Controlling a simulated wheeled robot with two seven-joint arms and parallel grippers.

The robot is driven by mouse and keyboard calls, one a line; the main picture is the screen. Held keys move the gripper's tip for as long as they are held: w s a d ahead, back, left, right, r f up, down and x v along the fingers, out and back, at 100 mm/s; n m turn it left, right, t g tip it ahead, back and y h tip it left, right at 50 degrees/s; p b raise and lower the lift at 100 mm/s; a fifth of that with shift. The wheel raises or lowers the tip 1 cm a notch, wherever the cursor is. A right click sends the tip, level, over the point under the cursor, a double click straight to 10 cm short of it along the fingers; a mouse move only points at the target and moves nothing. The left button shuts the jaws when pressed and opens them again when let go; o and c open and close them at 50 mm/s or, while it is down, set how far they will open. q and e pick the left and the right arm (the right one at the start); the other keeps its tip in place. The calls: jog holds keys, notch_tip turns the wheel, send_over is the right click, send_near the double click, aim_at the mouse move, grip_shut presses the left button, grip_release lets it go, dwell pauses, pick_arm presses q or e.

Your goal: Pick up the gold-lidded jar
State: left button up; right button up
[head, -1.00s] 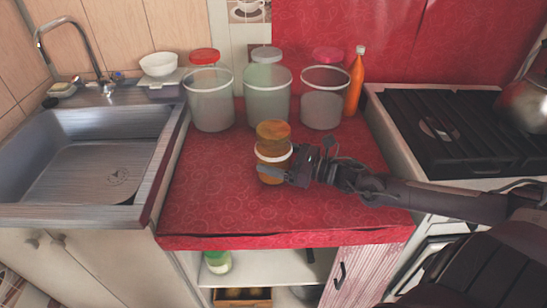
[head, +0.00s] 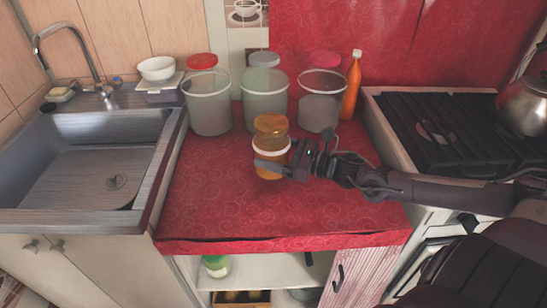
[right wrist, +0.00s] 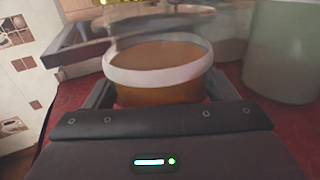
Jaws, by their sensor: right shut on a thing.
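The gold-lidded jar (head: 271,146) is amber with a white band below its gold lid (head: 270,125). It is upright over the front middle of the red counter. My right gripper (head: 272,165) comes in from the right and is shut around the jar's lower body. In the right wrist view the jar's amber body (right wrist: 160,95) sits between the two fingers of my right gripper (right wrist: 160,90), below the white band. The jar appears slightly above the counter; its base is partly hidden by a finger. My left gripper is out of view.
Several large lidded containers, including a red-lidded one (head: 208,105) and a pink-lidded one (head: 320,105), stand behind the jar beside an orange bottle (head: 352,85). The sink (head: 95,150) is left, the stove (head: 440,130) right. The red counter (head: 210,205) is clear in front.

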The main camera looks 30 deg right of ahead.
aim_at(285, 127)
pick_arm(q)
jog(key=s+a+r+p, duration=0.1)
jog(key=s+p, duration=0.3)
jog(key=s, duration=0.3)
pick_arm(e)
notch_tip(285, 127, up, 8)
jog(key=shift+r, duration=0.15)
notch_tip(285, 127, up, 7)
jog(key=p, duration=0.5)
jog(key=shift+r, duration=0.2)
pick_arm(q)
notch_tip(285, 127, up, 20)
jog(key=p, duration=1.5)
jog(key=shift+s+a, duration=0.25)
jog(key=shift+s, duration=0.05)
pick_arm(e)
notch_tip(285, 127, up, 15)
jog(key=shift+r, duration=0.2)
pick_arm(q)
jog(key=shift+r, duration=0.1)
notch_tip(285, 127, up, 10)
jog(key=p, duration=1)
pick_arm(e)
jog(key=m, duration=0.9)
jog(key=r+m, duration=0.1)
jog(key=m, duration=1.8)
jog(key=shift+s+a+r, duration=0.1)
jog(key=shift+a+r, duration=0.1)
jog(key=shift+r, duration=0.1)
